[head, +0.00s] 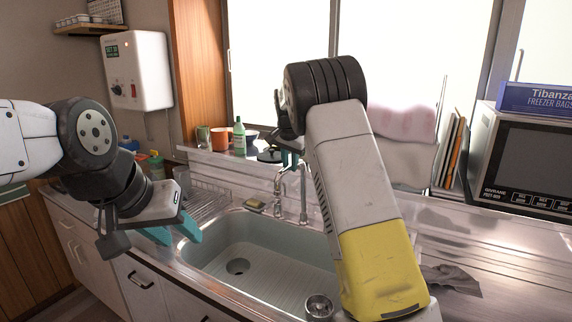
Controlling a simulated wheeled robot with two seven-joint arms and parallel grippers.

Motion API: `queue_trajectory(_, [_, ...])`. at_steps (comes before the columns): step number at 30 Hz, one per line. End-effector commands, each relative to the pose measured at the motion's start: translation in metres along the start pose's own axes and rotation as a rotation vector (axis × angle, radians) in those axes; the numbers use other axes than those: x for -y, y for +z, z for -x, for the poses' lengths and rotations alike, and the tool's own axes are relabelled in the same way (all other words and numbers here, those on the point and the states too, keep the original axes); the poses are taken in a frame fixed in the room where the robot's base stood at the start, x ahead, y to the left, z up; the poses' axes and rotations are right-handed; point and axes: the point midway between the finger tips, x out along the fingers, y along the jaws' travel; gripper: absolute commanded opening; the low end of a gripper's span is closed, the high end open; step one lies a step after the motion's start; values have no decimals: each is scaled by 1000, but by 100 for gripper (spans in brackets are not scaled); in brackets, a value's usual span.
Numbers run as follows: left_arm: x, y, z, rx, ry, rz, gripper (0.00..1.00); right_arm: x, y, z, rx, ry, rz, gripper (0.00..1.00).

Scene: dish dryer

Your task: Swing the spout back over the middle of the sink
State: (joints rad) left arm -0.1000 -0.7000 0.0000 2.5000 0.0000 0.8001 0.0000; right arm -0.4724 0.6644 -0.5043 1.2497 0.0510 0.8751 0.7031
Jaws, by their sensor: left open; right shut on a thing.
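The sink (285,250) is a pale green basin set in a steel counter, with a round drain at its left. The chrome faucet (303,196) stands at the back edge of the sink. Its spout (278,186) hangs down left of the upright part, over the back of the basin. My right gripper (289,160) is shut on the upper part of the spout; my wrist and forearm hide much of this grip.
A dish rack (198,198) with a sponge nearby stands left of the sink. A metal cup (318,306) is at the front of the basin. Mugs (220,138) and a green bottle (239,136) line the sill. A microwave (525,160) and a grey cloth (452,279) are at right.

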Motion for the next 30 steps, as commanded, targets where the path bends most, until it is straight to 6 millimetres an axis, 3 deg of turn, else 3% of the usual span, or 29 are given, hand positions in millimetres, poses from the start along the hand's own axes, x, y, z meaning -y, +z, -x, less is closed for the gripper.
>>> queue_trajectory(6, [0,0,0,0,0,0,42,1,0,1,-1,-2,1,0])
queue_trajectory(7, [0,0,0,0,0,0,42,1,0,1,-1,-2,1,25])
queue_trajectory(10, [0,0,0,0,0,0,42,0,0,0,0,-2,1,42])
queue_trajectory(20, [0,0,0,0,0,0,42,0,0,2,0,-1,1,42])
queue_trajectory(30, [0,0,0,0,0,0,42,1,0,53,-1,-4,1,42])
